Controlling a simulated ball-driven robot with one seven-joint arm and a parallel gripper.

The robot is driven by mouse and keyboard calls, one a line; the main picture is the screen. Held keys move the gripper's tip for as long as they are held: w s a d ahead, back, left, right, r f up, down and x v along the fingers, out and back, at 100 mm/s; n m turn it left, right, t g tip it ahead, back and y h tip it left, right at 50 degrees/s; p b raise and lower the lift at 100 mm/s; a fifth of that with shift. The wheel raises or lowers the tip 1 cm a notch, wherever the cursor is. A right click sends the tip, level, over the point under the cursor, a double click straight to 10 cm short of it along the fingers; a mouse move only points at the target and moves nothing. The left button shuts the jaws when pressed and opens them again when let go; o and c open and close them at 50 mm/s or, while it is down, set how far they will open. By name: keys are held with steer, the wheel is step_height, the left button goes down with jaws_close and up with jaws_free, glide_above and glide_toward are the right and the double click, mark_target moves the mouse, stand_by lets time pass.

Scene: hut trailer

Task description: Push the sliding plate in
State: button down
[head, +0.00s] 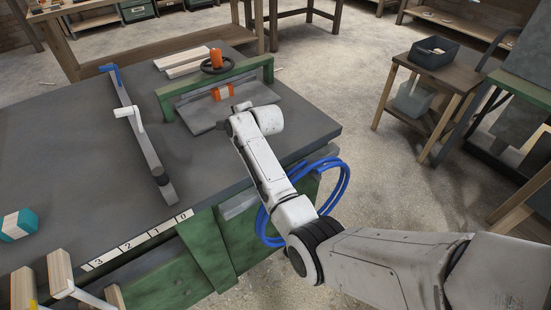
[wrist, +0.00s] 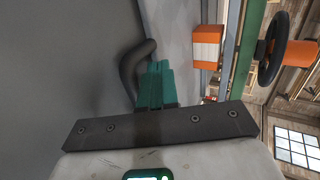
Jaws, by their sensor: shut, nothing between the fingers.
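The sliding plate, a flat grey sheet (head: 200,116), lies on the dark table under a green bridge frame (head: 170,97). Part of it is hidden behind my arm's wrist. In the wrist view its pale grey surface (wrist: 172,25) runs upward beside the darker tabletop. A dark curved bar (wrist: 130,70) stands close beside my teal fingertips (wrist: 156,80); whether they touch is unclear. My gripper is shut and empty, low over the table at the plate's near side. In the head view the fingers are hidden by my own wrist.
An orange block (head: 222,91) sits at the bridge, with a dark handwheel (head: 217,66) behind it. A blue hose (head: 342,185) hangs at the table's right edge. The left tabletop is mostly clear.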

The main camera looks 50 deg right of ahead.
steer(key=shift+r, duration=0.2)
steer(key=p+v, duration=0.1)
steer(key=v, duration=0.9)
steer(key=shift+s, duration=0.35)
steer(key=shift+s, duration=0.1)
